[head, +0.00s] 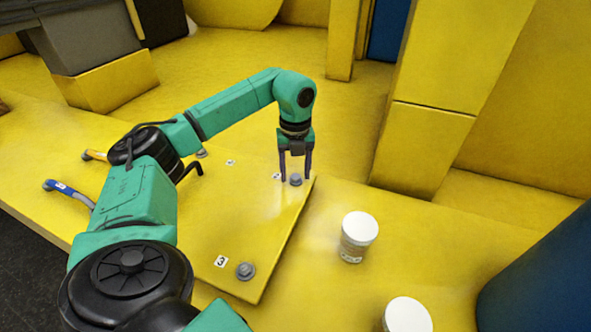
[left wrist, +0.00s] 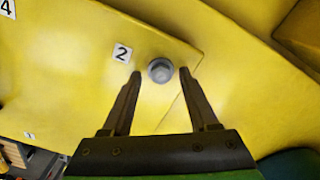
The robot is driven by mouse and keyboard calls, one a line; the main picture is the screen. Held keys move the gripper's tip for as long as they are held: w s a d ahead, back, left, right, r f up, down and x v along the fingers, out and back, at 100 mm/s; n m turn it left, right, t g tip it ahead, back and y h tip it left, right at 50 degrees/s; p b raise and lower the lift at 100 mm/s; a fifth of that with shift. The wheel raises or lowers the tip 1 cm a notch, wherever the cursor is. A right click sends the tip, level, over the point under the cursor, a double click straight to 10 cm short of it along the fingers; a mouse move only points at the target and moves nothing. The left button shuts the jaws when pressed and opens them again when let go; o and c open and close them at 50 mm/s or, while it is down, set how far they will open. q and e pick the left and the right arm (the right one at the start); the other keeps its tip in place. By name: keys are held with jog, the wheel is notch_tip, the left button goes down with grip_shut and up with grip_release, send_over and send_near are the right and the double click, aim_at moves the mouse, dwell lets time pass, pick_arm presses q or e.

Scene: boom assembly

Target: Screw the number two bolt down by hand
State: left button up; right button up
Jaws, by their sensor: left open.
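The number two bolt (head: 296,180) is a grey hex-headed bolt near the far right corner of the yellow plate (head: 220,238). In the left wrist view the bolt (left wrist: 160,70) sits right of the label "2" (left wrist: 122,53). My left gripper (head: 296,176) points down over it. Its fingers are apart, one on each side of the bolt head, with a gap showing in the left wrist view (left wrist: 160,72). I cannot tell whether the tips are at the height of the head. My right gripper is not in view.
Another grey bolt (head: 245,271) stands by the label "3" (head: 221,261) at the plate's near corner. A white-lidded jar (head: 358,237) and a second one (head: 407,316) stand to the right. Two tools with blue (head: 62,187) and orange (head: 92,155) handles lie at the left. A yellow post (head: 425,150) rises behind.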

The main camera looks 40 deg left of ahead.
pick_arm(q)
jog(key=shift+w, duration=0.1)
grip_shut()
jog(key=shift+m, duration=0.3)
jog(key=m+p, duration=0.1)
jog(key=m, duration=0.3)
jog(key=shift+r, duration=0.1)
jog(key=m+p, duration=0.1)
jog(key=m, duration=0.5)
jog(key=shift+w+m, duration=0.15)
jog(key=shift+m, duration=0.25)
jog(key=shift+r, duration=0.1)
jog(key=shift+c, duration=0.3)
grip_release()
jog(key=shift+o, duration=0.3)
